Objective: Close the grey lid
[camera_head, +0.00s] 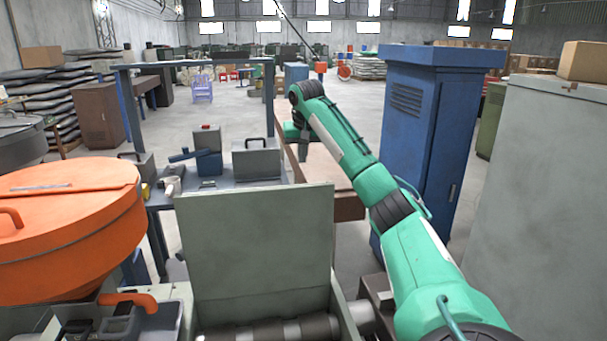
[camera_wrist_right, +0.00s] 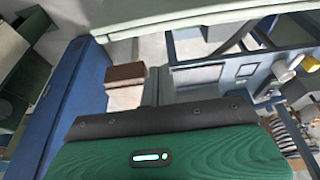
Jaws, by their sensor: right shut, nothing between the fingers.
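The grey lid (camera_head: 258,250) stands open and upright at the bottom centre of the head view, above a grey machine box with metal rollers (camera_head: 270,330) inside. My right gripper (camera_head: 303,154) hangs past the lid's upper right corner in the picture, pointing down, with its fingers shut and empty. No contact with the lid shows. In the right wrist view a pale grey-green band (camera_wrist_right: 200,14) crosses the top; it looks like the lid, but I cannot be sure. My green wrist housing fills the bottom there. My left gripper is not in view.
An orange round hopper (camera_head: 65,230) stands close on the left. Behind the lid is a workbench (camera_head: 225,184) with grey boxes. A tall blue cabinet (camera_head: 410,130) and a grey cabinet (camera_head: 545,190) stand on the right, close to my right arm.

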